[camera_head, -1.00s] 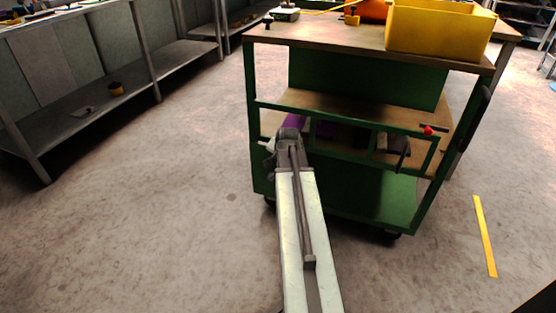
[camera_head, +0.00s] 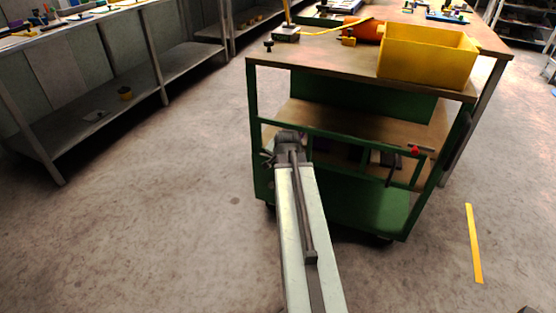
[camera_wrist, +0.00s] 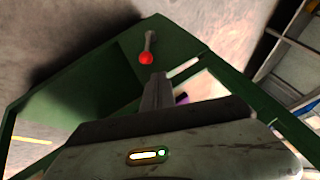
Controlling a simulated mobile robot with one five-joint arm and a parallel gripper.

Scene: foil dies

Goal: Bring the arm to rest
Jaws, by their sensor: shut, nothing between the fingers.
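My arm reaches forward from the bottom of the head view toward the end of a green cart (camera_head: 262,170). My gripper (camera_wrist: 157,90) shows in the wrist view as narrow grey fingers closed together, with nothing between them. In the head view the wrist hides most of the gripper; a small part shows at the wrist's left, in front of the cart's frame. I cannot tell whether it touches the cart. A red-knobbed lever (camera_head: 415,150) is on the cart's right side; its red knob (camera_wrist: 146,58) also shows beyond the fingers in the wrist view.
A yellow bin (camera_head: 425,62) and an orange object (camera_head: 362,28) stand on the cart's top. Dark items lie on its middle shelf. A metal workbench (camera_head: 120,100) runs along the left. The floor (camera_head: 170,220) left of the cart is clear. A yellow strip (camera_head: 474,243) marks the right floor.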

